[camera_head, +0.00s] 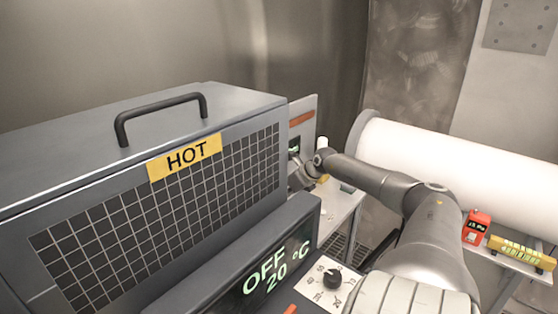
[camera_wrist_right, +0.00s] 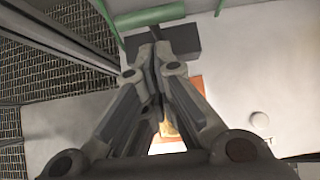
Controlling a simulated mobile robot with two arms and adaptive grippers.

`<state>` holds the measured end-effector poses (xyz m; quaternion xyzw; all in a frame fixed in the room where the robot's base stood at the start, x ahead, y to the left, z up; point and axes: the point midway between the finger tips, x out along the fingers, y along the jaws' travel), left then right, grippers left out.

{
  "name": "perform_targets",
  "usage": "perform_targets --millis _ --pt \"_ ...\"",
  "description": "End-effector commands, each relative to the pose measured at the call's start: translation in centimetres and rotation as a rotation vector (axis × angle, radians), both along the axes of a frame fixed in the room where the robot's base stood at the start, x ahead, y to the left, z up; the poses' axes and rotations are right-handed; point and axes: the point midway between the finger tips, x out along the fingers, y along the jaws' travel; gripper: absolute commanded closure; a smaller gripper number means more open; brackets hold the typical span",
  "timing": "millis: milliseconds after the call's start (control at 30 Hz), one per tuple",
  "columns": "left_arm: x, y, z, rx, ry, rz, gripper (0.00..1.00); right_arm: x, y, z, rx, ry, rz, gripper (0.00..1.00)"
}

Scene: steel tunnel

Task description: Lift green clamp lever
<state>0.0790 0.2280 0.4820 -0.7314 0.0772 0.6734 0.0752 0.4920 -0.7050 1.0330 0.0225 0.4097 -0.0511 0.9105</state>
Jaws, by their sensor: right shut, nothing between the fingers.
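The green clamp lever is probably the green bar (camera_wrist_right: 152,17) at the top of the right wrist view, beside a dark block (camera_wrist_right: 183,40). In the head view only a small green patch (camera_head: 294,150) shows on the panel beyond the hot box. My right gripper (camera_wrist_right: 154,48) is shut and empty. Its fingertips overlap the dark block in the picture, just below the green bar; I cannot tell if they touch it. In the head view my right gripper (camera_head: 302,176) is partly hidden behind the box corner. My left gripper is out of view.
A grey box with a HOT label (camera_head: 186,156) and a top handle (camera_head: 160,116) fills the left. A display (camera_head: 268,272) reads OFF, 20 °C, beside a dial (camera_head: 332,279). A white cylinder (camera_head: 455,170), a red device (camera_head: 476,227) and a yellow item (camera_head: 520,251) are at right.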

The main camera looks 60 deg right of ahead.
Motion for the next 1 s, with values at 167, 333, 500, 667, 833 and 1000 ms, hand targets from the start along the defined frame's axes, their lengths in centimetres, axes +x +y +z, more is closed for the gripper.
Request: perform_targets --millis 167,333,500,667,833,1000 --pt "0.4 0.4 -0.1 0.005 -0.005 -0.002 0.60 0.8 -0.1 0.0 0.002 -0.003 -0.003 1.00" --pt "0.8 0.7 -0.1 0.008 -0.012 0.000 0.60 1.4 -0.2 -0.1 0.003 -0.001 -0.002 1.00" --pt "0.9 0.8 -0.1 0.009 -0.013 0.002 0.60 1.7 -0.1 -0.1 0.002 0.001 0.000 1.00" --pt "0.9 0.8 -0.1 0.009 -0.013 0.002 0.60 1.8 -0.1 -0.1 0.002 0.002 0.001 1.00" --pt "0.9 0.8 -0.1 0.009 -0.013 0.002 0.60 1.7 -0.1 -0.2 0.002 0.002 0.001 1.00" --pt "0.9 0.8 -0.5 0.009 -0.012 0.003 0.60 1.8 -0.2 -0.2 0.000 0.001 0.001 1.00"
